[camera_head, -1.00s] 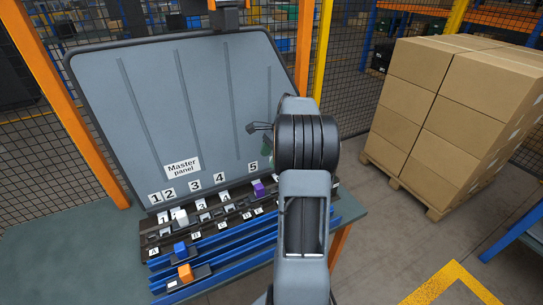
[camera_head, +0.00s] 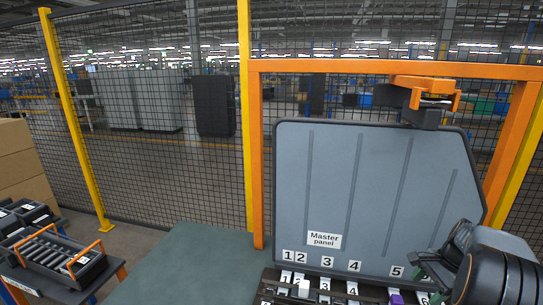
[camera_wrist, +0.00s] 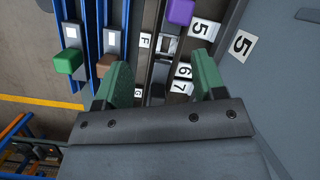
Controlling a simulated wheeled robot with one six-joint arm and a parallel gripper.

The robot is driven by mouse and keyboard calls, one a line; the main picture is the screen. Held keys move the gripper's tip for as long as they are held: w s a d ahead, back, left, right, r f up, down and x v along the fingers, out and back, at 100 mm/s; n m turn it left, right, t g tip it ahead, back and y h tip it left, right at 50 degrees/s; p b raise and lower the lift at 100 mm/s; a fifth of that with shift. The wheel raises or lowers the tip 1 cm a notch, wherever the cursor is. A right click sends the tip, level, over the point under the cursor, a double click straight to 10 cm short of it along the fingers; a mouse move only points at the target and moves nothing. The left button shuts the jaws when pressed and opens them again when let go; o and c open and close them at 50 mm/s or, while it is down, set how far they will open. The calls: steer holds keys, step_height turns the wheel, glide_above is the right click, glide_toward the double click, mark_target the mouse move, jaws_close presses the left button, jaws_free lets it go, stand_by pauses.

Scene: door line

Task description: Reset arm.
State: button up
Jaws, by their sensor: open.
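My gripper (camera_wrist: 162,84) is open in the wrist view, its two green fingers apart with no object held between them. Below it are dark rails with numbered and lettered tags. A purple block (camera_wrist: 180,11) sits at the top of that view, and a green block (camera_wrist: 68,61) sits on a blue rail at the left. In the head view my arm is at the lower right edge, with part of my gripper beside the grey master panel (camera_head: 330,180). A white block (camera_head: 304,288) and the purple block (camera_head: 396,298) show on the rail below the panel.
An orange frame (camera_head: 257,160) surrounds the panel, with an orange and black fixture (camera_head: 425,95) at its top. Mesh fencing with yellow posts (camera_head: 75,120) stands behind. A black tray with orange handles (camera_head: 58,258) is at lower left.

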steer(key=s+a+r+n+t+h, duration=0.1)
steer(key=s+a+r+n, duration=0.1)
steer(key=a+n, duration=0.3)
steer(key=s+a+r+n+t+h, duration=0.1)
steer(key=s+a+n, duration=0.4)
steer(key=a, duration=0.7)
steer(key=s+a+r+n+t+h, duration=0.1)
steer(key=s+a+r+n, duration=0.2)
steer(key=a+n, duration=0.3)
steer(key=s+a, duration=0.1)
steer(key=a, duration=0.2)
steer(key=shift+s+a+r+n, duration=0.15)
steer(key=shift+a+r+n, duration=0.05)
steer(key=shift+r+n, duration=0.1)
